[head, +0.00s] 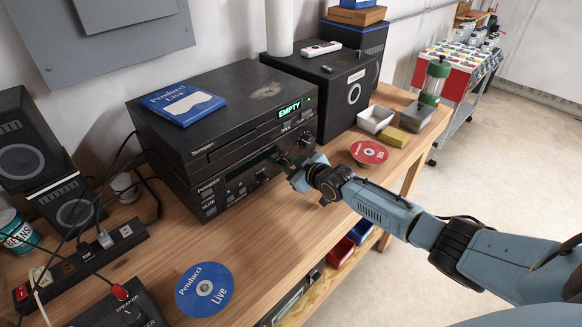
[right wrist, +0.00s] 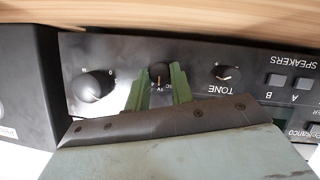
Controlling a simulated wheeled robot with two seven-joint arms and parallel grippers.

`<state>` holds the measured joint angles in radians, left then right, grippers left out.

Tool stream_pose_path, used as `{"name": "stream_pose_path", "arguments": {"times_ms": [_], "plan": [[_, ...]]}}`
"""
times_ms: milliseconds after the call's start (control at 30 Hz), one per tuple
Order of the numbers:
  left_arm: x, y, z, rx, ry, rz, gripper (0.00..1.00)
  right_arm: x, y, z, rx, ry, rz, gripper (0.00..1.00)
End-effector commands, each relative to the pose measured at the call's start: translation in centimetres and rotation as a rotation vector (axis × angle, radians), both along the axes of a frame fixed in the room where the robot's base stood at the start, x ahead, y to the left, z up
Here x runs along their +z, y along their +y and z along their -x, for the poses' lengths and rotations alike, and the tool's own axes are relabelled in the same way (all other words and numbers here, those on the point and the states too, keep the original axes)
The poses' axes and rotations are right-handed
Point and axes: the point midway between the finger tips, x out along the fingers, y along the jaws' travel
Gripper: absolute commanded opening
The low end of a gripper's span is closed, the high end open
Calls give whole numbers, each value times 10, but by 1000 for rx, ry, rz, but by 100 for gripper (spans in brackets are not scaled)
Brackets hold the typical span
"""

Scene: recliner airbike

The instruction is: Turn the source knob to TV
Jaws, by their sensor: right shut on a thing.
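The black amplifier (head: 245,178) stands on the wooden bench under a disc player. My right gripper (head: 296,174) is at the right part of its front panel in the head view. In the right wrist view, which shows the panel upside down, the green fingers of my right gripper (right wrist: 159,84) stand on both sides of a small dark knob (right wrist: 159,74), shut on it. This source knob sits between a larger knob (right wrist: 92,86) and the tone knob (right wrist: 224,74). A light pointer line shows on it; small lettering beside it is partly hidden, so its exact setting is unclear. My left gripper is out of view.
The disc player (head: 235,110) reads EMPTY and carries a blue case (head: 184,103). A speaker (head: 338,88) stands to the right. A red disc (head: 369,152) and small trays (head: 376,119) lie near my right gripper. A blue disc (head: 204,290) lies on the bench (head: 255,235) in front.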

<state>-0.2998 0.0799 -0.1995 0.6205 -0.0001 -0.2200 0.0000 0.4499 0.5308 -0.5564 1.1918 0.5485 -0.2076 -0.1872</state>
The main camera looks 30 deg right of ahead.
Motion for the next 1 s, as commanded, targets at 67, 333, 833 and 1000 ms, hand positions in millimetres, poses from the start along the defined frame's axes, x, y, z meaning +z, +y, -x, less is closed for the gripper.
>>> {"name": "stream_pose_path", "arguments": {"times_ms": [67, 333, 833, 1000], "plan": [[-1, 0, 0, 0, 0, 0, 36, -1, -1, 0, -1, 4, -9, 0], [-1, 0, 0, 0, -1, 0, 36, -1, -1, 0, -1, 6, -16, 0], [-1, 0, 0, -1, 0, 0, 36, 0, 0, 0, 0, 5, -14, 45], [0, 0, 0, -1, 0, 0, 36, 1, 0, 3, 1, 6, -16, 45]]}}
